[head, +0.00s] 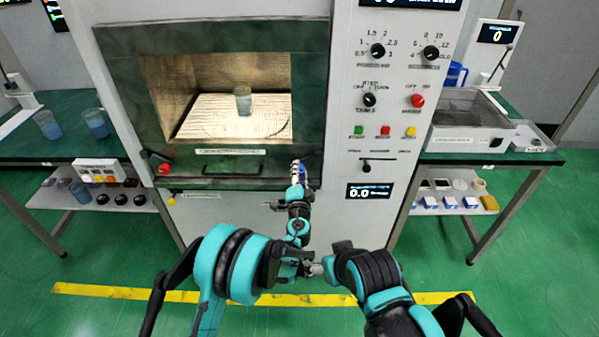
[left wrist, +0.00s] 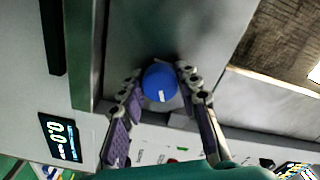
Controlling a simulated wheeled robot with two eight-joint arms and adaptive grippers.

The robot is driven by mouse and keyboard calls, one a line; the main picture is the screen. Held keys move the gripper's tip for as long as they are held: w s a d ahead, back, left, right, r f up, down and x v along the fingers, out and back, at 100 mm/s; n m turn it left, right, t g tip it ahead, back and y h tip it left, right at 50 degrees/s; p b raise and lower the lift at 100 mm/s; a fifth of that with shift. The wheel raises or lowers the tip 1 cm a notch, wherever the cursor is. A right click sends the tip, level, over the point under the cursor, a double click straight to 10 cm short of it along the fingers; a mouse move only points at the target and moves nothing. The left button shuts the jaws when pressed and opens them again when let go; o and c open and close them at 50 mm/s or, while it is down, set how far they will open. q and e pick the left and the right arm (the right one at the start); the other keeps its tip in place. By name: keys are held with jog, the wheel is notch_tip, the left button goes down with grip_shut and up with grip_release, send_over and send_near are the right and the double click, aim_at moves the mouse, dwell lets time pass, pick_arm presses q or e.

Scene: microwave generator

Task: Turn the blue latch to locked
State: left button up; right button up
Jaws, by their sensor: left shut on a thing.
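The blue latch (left wrist: 160,82) is a round knob on the grey front of the microwave generator, with a white mark on its face pointing down in the left wrist view. My left gripper (left wrist: 160,76) is shut on it, one finger on each side. In the head view my left gripper (head: 298,172) is at the lower right corner of the chamber front and mostly covers the latch (head: 304,165). My right arm (head: 375,280) is folded at the lower middle; I cannot make out its fingers.
A beaker (head: 242,99) stands inside the lit chamber. A red knob (head: 163,169) sits at the chamber's lower left. The control panel (head: 386,100) with dials and buttons is right of the chamber. Tables stand on both sides (head: 50,140) (head: 550,157). The green floor has a yellow stripe (head: 120,291).

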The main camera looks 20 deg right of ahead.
dwell(0.4)
pick_arm(q)
jog(key=o, duration=1.2)
jog(key=shift+c, duration=0.2)
jog(key=v, duration=1.2)
